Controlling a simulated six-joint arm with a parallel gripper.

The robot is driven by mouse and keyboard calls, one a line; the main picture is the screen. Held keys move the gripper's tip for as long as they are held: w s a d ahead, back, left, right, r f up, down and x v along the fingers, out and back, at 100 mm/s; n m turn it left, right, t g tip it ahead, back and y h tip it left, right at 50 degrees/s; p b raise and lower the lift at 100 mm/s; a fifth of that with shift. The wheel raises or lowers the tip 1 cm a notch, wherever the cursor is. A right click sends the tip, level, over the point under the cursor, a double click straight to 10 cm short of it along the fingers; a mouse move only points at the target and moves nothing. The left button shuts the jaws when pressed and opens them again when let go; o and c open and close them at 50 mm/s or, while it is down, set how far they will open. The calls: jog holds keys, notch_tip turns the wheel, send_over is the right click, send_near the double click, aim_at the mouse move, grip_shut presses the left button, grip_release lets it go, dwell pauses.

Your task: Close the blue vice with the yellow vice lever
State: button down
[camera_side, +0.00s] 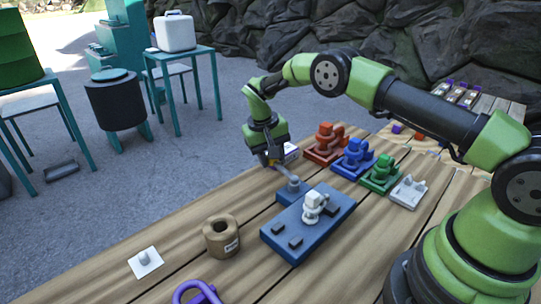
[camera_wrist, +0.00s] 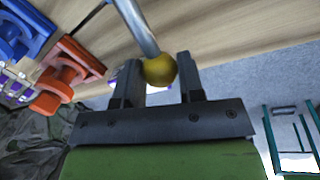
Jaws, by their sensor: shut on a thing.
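The slate-blue vice (camera_side: 290,225) is a flat block on the wooden table, with a raised part (camera_side: 292,188) at its far left end. A grey lever rod runs up from that part to my gripper (camera_side: 272,160). In the wrist view, the lever's yellow knob (camera_wrist: 160,70) sits between the two fingers of my gripper (camera_wrist: 159,66). My gripper is shut on this knob. The grey rod (camera_wrist: 137,27) extends away from it. A small white piece (camera_side: 313,203) stands on the vice block. The inside of the vice jaws is not clear.
Red (camera_side: 324,147), blue (camera_side: 352,162), green (camera_side: 381,175) and white (camera_side: 408,192) fixtures stand in a row behind the vice. A brown reel (camera_side: 221,238), a white plate (camera_side: 145,262) and a purple ring (camera_side: 196,293) are nearer the front. Table left of the reel is mostly clear.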

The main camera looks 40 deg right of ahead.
jog(key=shift+s+d, duration=0.1)
jog(key=shift+d, duration=0.05)
jog(key=c, duration=0.8)
grip_release()
jog(key=shift+o, duration=0.2)
notch_tip(320, 180, up, 10)
jog(key=a, duration=0.2)
jog(key=shift+w+f, duration=0.15)
jog(key=shift+w, duration=0.25)
